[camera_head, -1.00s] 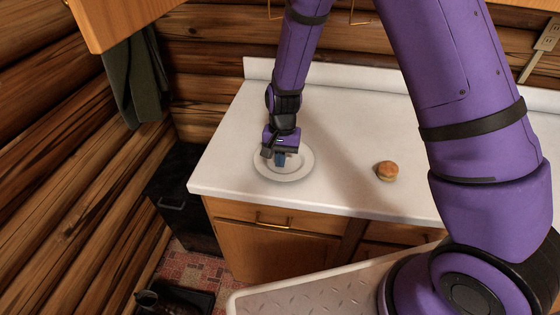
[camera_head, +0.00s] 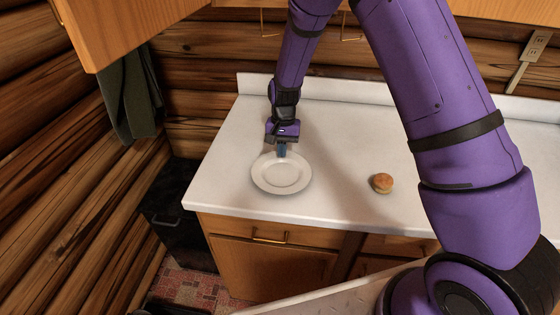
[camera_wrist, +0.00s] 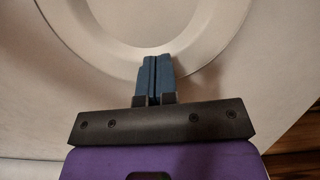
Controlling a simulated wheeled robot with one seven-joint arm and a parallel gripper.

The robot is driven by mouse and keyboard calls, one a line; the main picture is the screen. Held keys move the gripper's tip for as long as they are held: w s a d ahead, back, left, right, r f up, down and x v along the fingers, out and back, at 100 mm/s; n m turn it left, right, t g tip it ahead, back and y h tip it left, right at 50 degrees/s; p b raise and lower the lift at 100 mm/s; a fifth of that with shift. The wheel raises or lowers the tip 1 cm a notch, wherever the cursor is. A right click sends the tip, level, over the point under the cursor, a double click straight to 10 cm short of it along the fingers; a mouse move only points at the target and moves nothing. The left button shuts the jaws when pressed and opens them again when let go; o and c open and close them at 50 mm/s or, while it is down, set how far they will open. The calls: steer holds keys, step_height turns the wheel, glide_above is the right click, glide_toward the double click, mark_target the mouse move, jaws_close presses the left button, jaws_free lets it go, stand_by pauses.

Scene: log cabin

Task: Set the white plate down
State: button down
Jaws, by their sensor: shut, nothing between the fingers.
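The white plate (camera_head: 281,183) lies flat on the white countertop, near its front left part. It also shows in the wrist view (camera_wrist: 215,50), filling the upper part of the picture. My gripper (camera_head: 282,153) is at the plate's back rim, with its blue fingers pressed together and nothing between them. In the wrist view my gripper's fingertips (camera_wrist: 156,60) overlap the near rim of the plate. I cannot tell whether they touch it.
A small bun (camera_head: 381,183) sits on the countertop (camera_head: 345,140) to the right of the plate. A dark cabinet or bin (camera_head: 172,212) stands left of the counter. A green cloth (camera_head: 138,95) hangs on the log wall. An upper cabinet (camera_head: 130,28) overhangs at top left.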

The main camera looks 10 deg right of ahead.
steer(key=shift+w+d, duration=0.3)
steer(key=shift+w, duration=0.45)
steer(key=shift+w+d, duration=0.25)
steer(key=shift+w, duration=0.45)
